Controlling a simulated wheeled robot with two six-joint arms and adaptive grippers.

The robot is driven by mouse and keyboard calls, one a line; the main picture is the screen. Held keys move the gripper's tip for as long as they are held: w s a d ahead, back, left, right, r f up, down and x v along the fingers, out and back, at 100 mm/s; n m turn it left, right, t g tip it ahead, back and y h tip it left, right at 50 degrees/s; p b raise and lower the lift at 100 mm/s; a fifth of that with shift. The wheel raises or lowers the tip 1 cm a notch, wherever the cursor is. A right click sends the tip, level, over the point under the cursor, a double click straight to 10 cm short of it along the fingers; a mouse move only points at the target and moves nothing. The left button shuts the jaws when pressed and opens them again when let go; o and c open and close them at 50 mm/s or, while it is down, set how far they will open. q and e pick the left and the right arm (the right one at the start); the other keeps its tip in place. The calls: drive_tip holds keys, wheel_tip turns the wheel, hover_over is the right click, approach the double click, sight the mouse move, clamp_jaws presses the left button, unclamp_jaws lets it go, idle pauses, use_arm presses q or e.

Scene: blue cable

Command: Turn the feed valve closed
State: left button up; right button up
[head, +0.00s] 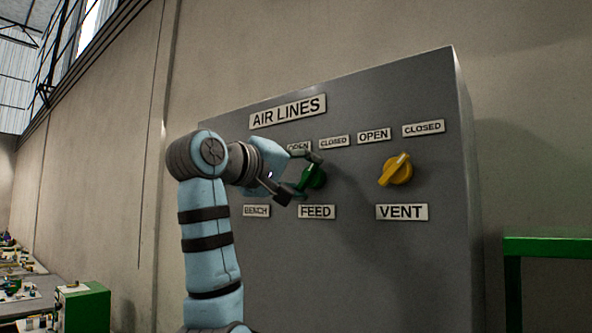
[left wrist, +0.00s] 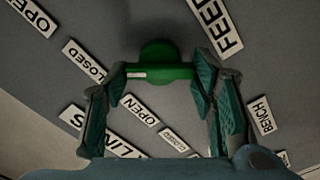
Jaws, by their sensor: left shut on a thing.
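The feed valve (head: 315,177) is a green knob on the grey AIR LINES panel, above the FEED label (head: 317,212). Its bar handle (left wrist: 170,73) lies crosswise between the fingers of my left gripper (head: 299,178). My left gripper is shut on the handle, one finger at each end, as the left wrist view (left wrist: 161,78) shows. The white-marked end of the handle points left in that view, roughly toward the CLOSED label (left wrist: 84,61) and away from the OPEN label (left wrist: 139,110). In the head view the gripper partly hides the valve. My right gripper is out of view.
A yellow vent valve (head: 396,169) sits to the right, above the VENT label (head: 402,212). A BENCH label (head: 257,211) is at the left, with the panel above it hidden by my arm. A green frame (head: 548,246) stands right of the panel.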

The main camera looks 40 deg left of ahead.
use_arm(q)
drive_tip(key=shift+m, duration=0.6)
drive_tip(key=o, duration=1.1)
drive_tip(key=shift+s+d, duration=0.1)
drive_tip(key=shift+d, duration=0.05)
drive_tip(key=shift+o, duration=0.2)
drive_tip(key=shift+r, duration=0.1)
drive_tip(key=shift+s, duration=0.3)
drive_tip(key=s, duration=0.7)
drive_tip(key=shift+d+r, duration=0.15)
drive_tip(key=shift+d, duration=0.25)
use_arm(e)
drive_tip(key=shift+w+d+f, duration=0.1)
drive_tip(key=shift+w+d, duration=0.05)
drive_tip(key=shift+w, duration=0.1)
